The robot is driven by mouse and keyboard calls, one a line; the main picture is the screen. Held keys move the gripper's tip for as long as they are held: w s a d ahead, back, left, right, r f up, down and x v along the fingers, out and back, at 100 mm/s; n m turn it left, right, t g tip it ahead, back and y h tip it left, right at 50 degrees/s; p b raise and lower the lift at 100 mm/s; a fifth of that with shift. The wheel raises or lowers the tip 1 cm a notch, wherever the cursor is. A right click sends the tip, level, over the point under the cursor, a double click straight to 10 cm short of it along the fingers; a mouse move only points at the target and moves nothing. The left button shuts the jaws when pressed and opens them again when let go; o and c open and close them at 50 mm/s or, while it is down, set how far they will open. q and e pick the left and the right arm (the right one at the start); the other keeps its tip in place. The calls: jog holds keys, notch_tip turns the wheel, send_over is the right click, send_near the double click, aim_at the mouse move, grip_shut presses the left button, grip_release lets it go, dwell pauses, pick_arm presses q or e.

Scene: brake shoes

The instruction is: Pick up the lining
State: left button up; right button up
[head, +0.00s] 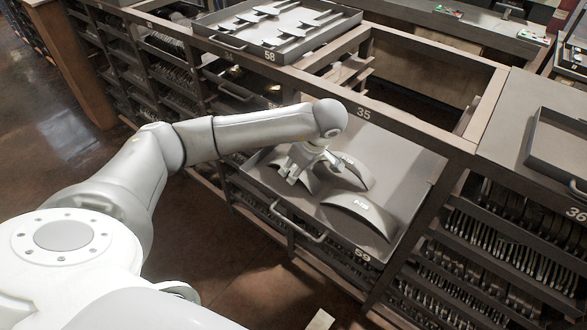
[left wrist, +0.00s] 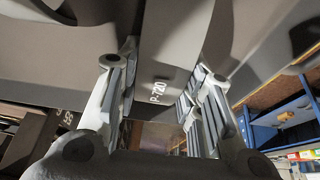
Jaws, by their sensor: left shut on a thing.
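Several curved grey linings lie at the pulled-out drawer 59 (head: 395,232). One lining (head: 360,212) with white lettering arches near the drawer's front right. Another lining (head: 353,168) is just behind it, to the right of my gripper. My left gripper (head: 300,172) points down over the left part of the drawer, shut on the leftmost lining (head: 308,184), which it partly hides. In the left wrist view this lining (left wrist: 165,60), marked P-720, stands between the two fingers. I cannot tell whether it is clear of the drawer. My right gripper is not in view.
A metal handle (head: 299,222) is on the drawer front. Behind is an open bay framed by the bench rail (head: 400,128) marked 35. Tray 58 (head: 282,50) with parts stands at the back left. Another tray (head: 560,150) is at the right. Racks of parts fill the shelves below.

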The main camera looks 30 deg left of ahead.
pick_arm(q)
jog(key=shift+r, duration=0.1)
jog(key=shift+r, duration=0.55)
jog(key=r, duration=0.1)
jog(key=s+r+b, duration=0.1)
jog(key=d+r+b, duration=0.1)
jog(key=r, duration=0.1)
jog(key=shift+s, duration=0.25)
jog(key=s+d+r, duration=0.6)
jog(key=s+r, duration=0.1)
jog(key=s, duration=0.3)
jog(key=shift+d+r, duration=0.35)
jog(key=shift+d, duration=0.05)
